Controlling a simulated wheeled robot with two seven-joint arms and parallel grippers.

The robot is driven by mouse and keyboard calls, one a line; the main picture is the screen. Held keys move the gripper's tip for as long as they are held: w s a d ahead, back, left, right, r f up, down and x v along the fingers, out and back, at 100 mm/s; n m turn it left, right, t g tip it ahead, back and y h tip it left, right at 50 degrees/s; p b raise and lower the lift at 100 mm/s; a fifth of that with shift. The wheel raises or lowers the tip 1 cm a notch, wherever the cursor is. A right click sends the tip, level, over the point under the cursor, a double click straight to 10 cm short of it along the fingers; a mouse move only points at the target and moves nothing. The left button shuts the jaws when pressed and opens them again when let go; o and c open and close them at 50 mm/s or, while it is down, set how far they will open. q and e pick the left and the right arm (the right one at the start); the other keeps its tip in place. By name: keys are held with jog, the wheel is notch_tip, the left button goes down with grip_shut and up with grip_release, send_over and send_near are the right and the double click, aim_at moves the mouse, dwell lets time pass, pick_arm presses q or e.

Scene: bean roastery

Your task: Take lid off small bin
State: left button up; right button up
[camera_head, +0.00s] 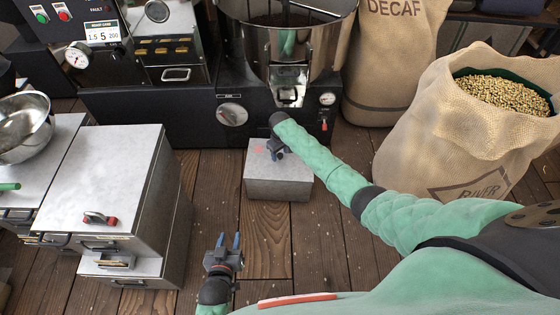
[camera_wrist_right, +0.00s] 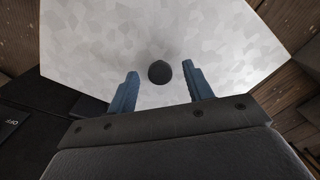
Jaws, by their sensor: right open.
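The small bin (camera_head: 277,188) is a low grey metal box on the plank floor in front of the roaster. Its pale lid (camera_head: 296,168) is on it. In the right wrist view the lid (camera_wrist_right: 215,45) fills the upper part, with a round black knob (camera_wrist_right: 159,72) on it. My right gripper (camera_head: 277,153) is over the lid. In the wrist view my right gripper (camera_wrist_right: 161,82) is open, with the knob showing between the fingertips and apart from both. My left gripper (camera_head: 229,240) is open and empty, low in the head view and apart from the bin.
The dark roaster (camera_head: 180,115) stands behind the bin. A metal cabinet (camera_head: 105,180) is at left, with a red-and-black item (camera_head: 100,218) on top. A metal bowl (camera_head: 22,125) is further left. Burlap sacks, one full of beans (camera_head: 505,95), stand right. Floor beside the bin is clear.

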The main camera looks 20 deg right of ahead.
jog(key=shift+f, duration=0.15)
grip_shut()
dwell(0.5)
